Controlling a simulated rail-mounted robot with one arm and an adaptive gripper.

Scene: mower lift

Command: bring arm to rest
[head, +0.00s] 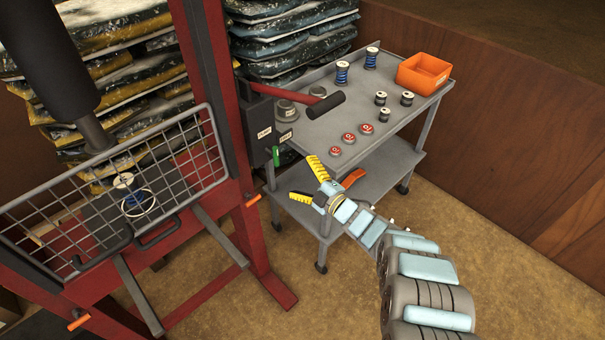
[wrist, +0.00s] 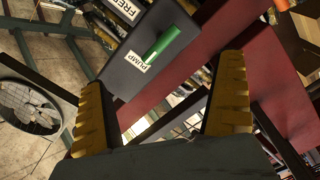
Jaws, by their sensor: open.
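My gripper (head: 302,178) is open and empty, with its yellow-ridged fingers spread. In the head view it is in front of the cart's left end, a little below and right of the dark valve box (head: 258,128). The wrist view shows the same box between and beyond the fingers, with a green lever (wrist: 164,46) lying towards the PUMP label (wrist: 134,62). The FREE label (wrist: 124,10) is cut by the top edge. The lever (head: 276,155) also shows under the box in the head view. I see no contact between fingers and lever.
A red press frame (head: 205,90) with a wire mesh guard (head: 185,160) stands left; a blue-banded part is behind the mesh. A black-ended pump handle (head: 325,105) juts over the grey cart (head: 340,128), which carries several small parts and an orange bin (head: 423,72). Floor at right is clear.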

